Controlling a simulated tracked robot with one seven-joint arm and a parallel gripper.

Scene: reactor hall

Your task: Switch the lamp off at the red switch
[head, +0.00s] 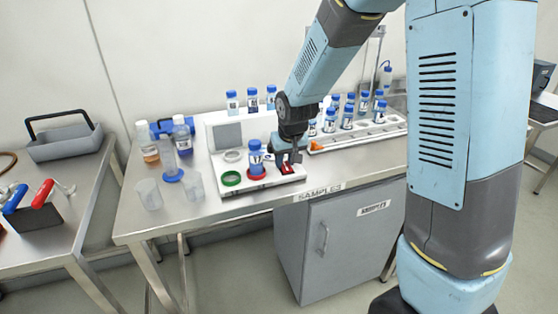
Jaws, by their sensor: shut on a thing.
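The red switch (287,170) sits at the right end of a white station's base (262,184) on the steel table. My gripper (288,163) points down over the switch, with its fingertips at it, and is shut on it. The fingers hide part of the switch, so I cannot tell its position. The station has an upright back with a grey panel (227,136). I cannot make out which part is the lamp, or whether it is lit.
On the base are a green ring (231,178) and a blue-capped bottle (255,158) in a red ring, close left of my gripper. A white rack (370,133) with several bottles stands to the right. Clear cups (149,194) and bottles stand to the left.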

